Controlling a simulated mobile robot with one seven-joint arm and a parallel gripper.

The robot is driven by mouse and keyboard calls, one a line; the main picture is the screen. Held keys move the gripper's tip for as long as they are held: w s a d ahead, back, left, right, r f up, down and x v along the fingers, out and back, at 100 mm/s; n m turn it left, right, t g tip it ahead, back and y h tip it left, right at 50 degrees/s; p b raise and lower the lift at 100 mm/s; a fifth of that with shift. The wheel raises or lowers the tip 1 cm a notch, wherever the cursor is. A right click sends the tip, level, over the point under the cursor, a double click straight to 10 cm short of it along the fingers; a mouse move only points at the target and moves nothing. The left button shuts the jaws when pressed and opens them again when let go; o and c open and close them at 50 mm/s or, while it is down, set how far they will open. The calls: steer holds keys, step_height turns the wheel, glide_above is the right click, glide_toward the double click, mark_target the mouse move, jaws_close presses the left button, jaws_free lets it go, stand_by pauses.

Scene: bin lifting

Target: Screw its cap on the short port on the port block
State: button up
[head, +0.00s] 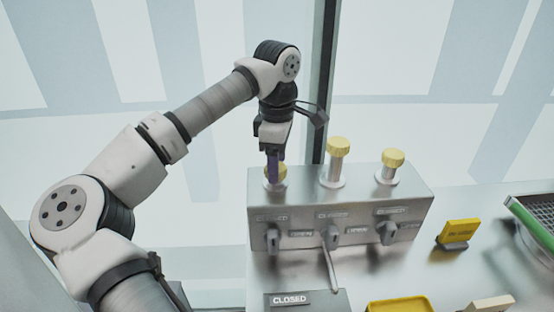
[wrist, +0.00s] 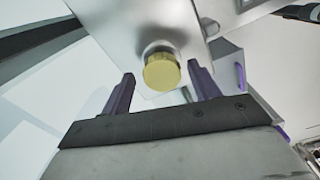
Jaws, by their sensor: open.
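The metal port block (head: 305,203) stands on the bench with three ports in a row on its top, each with a yellow cap on it. The left port's cap (head: 281,172) sits lowest, partly hidden behind my gripper. The middle cap (head: 339,146) stands on a taller stem, and the right cap (head: 393,157) is at a middle height. My gripper (head: 273,160) is open and points down at the left port. In the wrist view, a yellow cap (wrist: 161,74) lies between the two purple fingers, with a gap visible at each side. How tightly the cap is seated cannot be told.
Levers (head: 330,237) with small labels line the block's front. A "CLOSED" plate (head: 295,299) lies before it. To the right are a yellow sign (head: 459,230), a yellow tray (head: 400,305) and a green-edged tray (head: 530,228). Bench between block and sign is clear.

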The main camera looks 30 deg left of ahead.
steer(key=shift+f+n+b, duration=0.15)
steer(key=shift+n+b, duration=0.3)
steer(key=shift+n, duration=0.55)
steer(key=n+b, duration=0.1)
steer(key=n, duration=0.3)
steer(key=n+b, duration=0.1)
steer(key=n, duration=0.5)
steer(key=shift+b, duration=0.4)
